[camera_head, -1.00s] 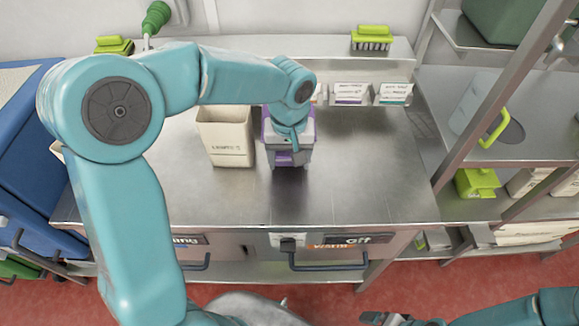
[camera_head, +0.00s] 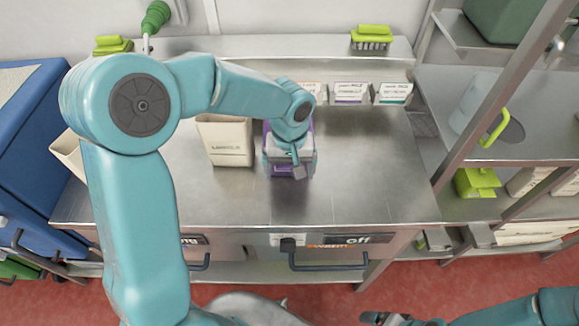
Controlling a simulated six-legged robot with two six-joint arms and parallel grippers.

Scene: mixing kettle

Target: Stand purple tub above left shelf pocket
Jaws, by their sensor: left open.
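The purple tub (camera_head: 281,171) stands on the steel counter, right of a cream bin. My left gripper (camera_head: 298,168) is over it from above, open, and hides most of it. Purple shows only at its front and edges, and contact cannot be told. Shelf pockets with white label cards line the back of the counter. The left card (camera_head: 311,89) is partly hidden by my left arm; the middle card (camera_head: 351,92) and right card (camera_head: 393,92) show clearly. My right gripper (camera_head: 388,318) is low at the bottom edge, partly cut off.
The cream bin (camera_head: 226,140) stands close left of the tub. Another cream container (camera_head: 70,152) is at the counter's left edge. A green brush (camera_head: 371,38) sits on the upper back ledge. A metal rack (camera_head: 470,150) borders the right. The counter's right half is clear.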

